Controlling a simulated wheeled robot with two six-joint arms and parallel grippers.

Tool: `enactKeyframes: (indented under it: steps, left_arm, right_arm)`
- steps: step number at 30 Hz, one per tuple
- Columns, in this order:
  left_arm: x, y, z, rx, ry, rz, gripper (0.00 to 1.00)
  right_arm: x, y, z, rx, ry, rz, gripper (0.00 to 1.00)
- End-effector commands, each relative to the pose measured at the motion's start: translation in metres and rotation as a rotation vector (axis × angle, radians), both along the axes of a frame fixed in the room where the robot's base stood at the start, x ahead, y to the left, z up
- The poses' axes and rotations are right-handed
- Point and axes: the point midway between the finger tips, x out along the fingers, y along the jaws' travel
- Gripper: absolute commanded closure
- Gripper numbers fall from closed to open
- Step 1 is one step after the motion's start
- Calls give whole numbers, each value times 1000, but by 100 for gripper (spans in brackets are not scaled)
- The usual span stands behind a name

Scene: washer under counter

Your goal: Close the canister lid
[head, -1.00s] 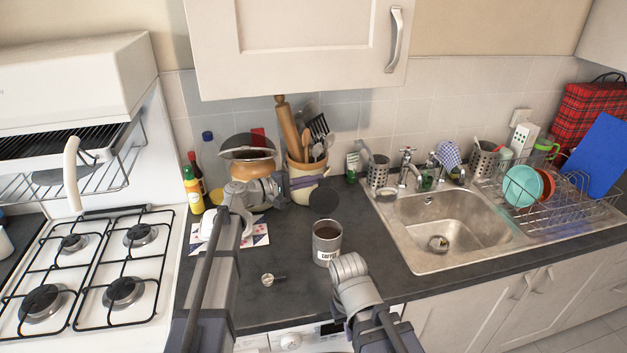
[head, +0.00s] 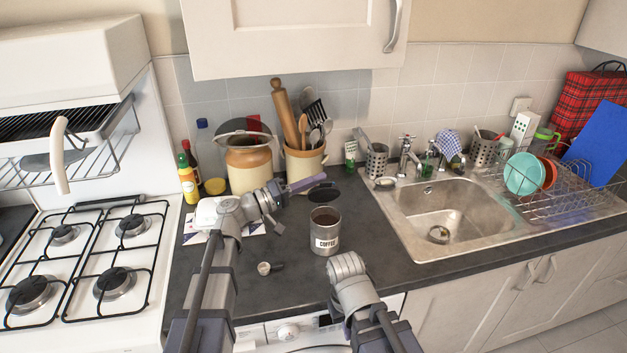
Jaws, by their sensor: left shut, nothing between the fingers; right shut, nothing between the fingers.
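The grey coffee canister (head: 327,240) stands upright and open on the dark counter, its label facing me. Its dark round lid (head: 323,194) is raised at the back of the rim, tilted open. My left gripper (head: 318,180) is shut and empty. Its purple fingers point right, and their tips overlap the lid's upper edge in the picture; I cannot tell whether they touch. My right gripper (head: 333,306) is low in front of the canister, apart from it. Its fingers are mostly hidden by my own wrist.
A small scoop (head: 266,267) lies left of the canister. Behind stand a utensil crock (head: 304,162), a large jar (head: 248,165) and bottles (head: 188,185). The sink (head: 450,215) is to the right, the gas hob (head: 85,260) to the left. The counter right of the canister is clear.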

Motion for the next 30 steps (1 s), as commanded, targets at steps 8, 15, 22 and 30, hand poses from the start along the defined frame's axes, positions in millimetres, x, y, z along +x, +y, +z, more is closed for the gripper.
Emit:
enactKeyframes:
  steps: [8, 15, 22, 30]
  left_arm:
    - [-28, -6, -18, 51, -256, 0, 100]
    - [-46, -9, -34, 95, -479, 1, 100]
    - [-60, -12, -50, 137, -681, 0, 100]
    - [-70, -14, -67, 152, -752, 0, 100]
  right_arm:
    - [0, 0, -34, 0, 0, 0, 100]
    - [0, 0, -61, 0, 0, 0, 100]
    - [0, 0, -84, 0, 0, 0, 100]
    - [0, 0, -103, 0, 0, 1, 100]
